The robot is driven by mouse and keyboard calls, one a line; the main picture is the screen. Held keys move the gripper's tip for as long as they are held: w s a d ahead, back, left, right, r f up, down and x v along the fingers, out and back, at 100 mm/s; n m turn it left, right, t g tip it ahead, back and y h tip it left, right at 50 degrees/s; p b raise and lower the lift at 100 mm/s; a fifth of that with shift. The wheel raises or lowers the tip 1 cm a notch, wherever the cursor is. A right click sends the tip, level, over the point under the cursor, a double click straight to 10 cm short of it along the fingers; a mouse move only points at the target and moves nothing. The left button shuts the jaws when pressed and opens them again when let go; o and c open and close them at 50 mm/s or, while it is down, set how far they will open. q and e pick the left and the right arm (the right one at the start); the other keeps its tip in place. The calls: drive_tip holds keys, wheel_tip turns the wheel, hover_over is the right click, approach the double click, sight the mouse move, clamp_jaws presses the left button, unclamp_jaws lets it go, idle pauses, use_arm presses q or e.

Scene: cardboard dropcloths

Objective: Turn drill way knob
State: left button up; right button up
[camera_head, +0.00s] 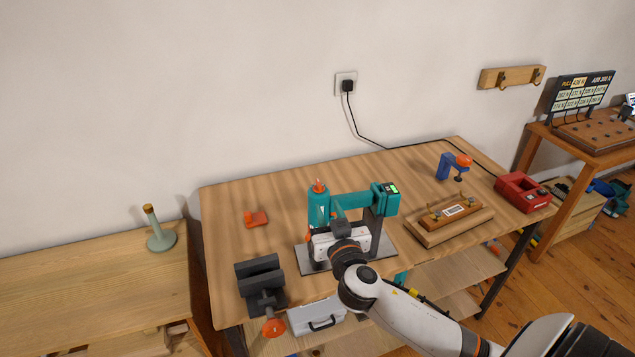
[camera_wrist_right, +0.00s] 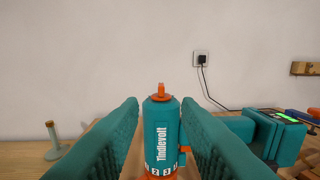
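The teal drill (camera_head: 319,202) stands on the workbench, its handle and battery reaching to the right. In the right wrist view its upright body (camera_wrist_right: 162,135) carries the word "Tindlevolt", numbers and an orange ring at the bottom edge. An orange knob (camera_wrist_right: 161,93) sits on top; it also shows in the head view (camera_head: 319,187). My right gripper (camera_wrist_right: 160,104) is open, with one teal finger on each side of the drill body. I see gaps between fingers and body. In the head view the gripper hides the drill's lower part. My left gripper is not in view.
A dark vise (camera_head: 262,275) stands left of the drill, and a small orange part (camera_head: 255,218) lies behind it. A wooden block with a label (camera_head: 455,212), a blue clamp (camera_head: 447,165) and a red tool (camera_head: 523,191) are on the right. A wall outlet (camera_head: 346,84) holds a plug.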

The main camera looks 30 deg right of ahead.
sight(320, 188)
drive_tip(key=p+x, duration=0.2)
drive_tip(key=x, duration=0.7)
drive_tip(key=shift+w+d, duration=0.1)
drive_tip(key=shift+w, duration=0.05)
drive_tip(key=shift+w+d+f, duration=0.1)
drive_tip(key=shift+w+d, duration=0.15)
drive_tip(key=shift+w, duration=0.25)
